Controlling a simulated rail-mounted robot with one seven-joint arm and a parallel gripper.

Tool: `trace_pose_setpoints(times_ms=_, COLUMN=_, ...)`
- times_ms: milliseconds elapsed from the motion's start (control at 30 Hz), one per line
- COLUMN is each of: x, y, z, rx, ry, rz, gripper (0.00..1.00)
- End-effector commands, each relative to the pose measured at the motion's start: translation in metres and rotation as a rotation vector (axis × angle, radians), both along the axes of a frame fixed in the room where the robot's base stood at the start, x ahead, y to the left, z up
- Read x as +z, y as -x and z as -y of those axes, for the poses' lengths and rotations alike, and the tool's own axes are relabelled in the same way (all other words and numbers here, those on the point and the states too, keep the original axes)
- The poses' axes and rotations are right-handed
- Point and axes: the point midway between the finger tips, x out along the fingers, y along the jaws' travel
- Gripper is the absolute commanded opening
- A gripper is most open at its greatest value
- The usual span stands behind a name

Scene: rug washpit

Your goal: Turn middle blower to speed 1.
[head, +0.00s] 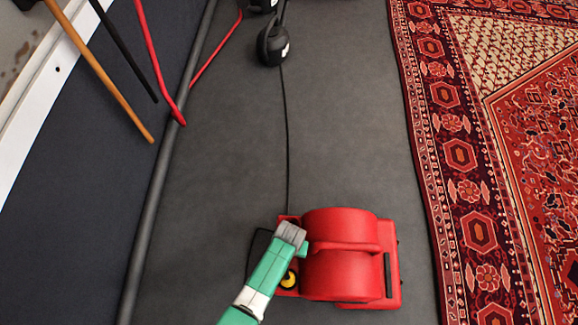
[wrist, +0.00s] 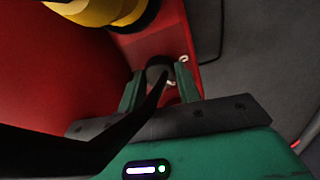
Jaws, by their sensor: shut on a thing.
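A red blower (head: 342,252) sits on the dark grey floor at the lower middle of the head view. My gripper (head: 291,234) reaches its left side. In the wrist view, my gripper (wrist: 160,80) is shut on a small dark knob (wrist: 158,70), with a green finger on either side. The knob stands on the blower's red panel (wrist: 158,42), with small white marks beside it. The knob's setting cannot be read. In the head view my gripper hides the knob. No other blower shows clearly, so this one's place in a row cannot be told.
A black cable (head: 286,140) runs from the blower to a dark rounded object (head: 272,48) at the top. A patterned red rug (head: 475,170) lies at right. Wooden (head: 100,75) and red (head: 163,75) poles lean at left.

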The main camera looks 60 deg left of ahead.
Motion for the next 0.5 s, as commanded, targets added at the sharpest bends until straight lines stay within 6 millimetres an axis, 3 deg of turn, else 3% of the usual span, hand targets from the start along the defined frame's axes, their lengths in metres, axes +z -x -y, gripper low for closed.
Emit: trace_pose_setpoints(times_ms=500, x=-0.0007, y=0.0004, z=0.0003, rx=0.221, ry=0.001, rz=-0.001, gripper=0.11)
